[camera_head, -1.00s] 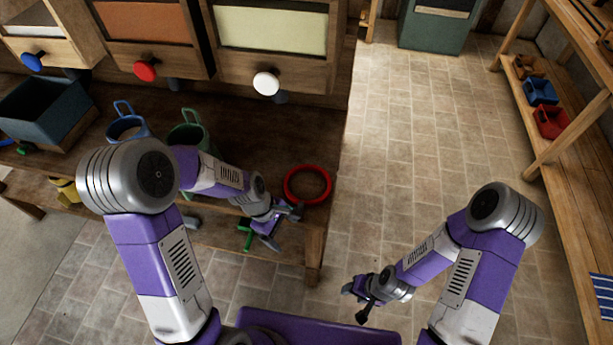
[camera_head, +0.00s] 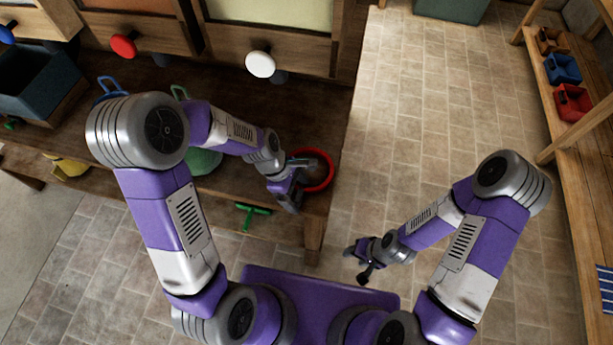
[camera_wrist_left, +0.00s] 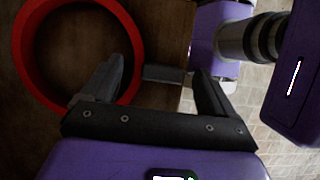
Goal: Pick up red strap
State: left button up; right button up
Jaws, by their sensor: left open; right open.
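The red strap (camera_head: 328,174) is a ring lying on the wooden bench near its right end. My left gripper (camera_head: 295,185) is at the ring's left front side and covers part of it in the head view. In the left wrist view the red strap (camera_wrist_left: 128,40) fills the upper left, and my left gripper (camera_wrist_left: 160,75) is open. Its left finger overlaps the ring's edge in the picture; I cannot tell whether they touch. My right gripper (camera_head: 362,262) is open and empty, low over the floor, away from the bench.
The wooden bench (camera_head: 235,182) carries a green jug (camera_head: 203,162), partly hidden by my left arm, and a blue-grey box (camera_head: 40,88). Drawers with a white knob (camera_head: 261,64) and a red knob (camera_head: 123,45) stand behind. A shelf (camera_head: 557,105) with small bins is at the right.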

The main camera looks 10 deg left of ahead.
pick_arm(q)
jog(key=shift+d+f, duration=0.1)
jog(key=shift+f, duration=0.1)
jog(key=shift+r, duration=0.1)
jog(key=c, duration=1.3)
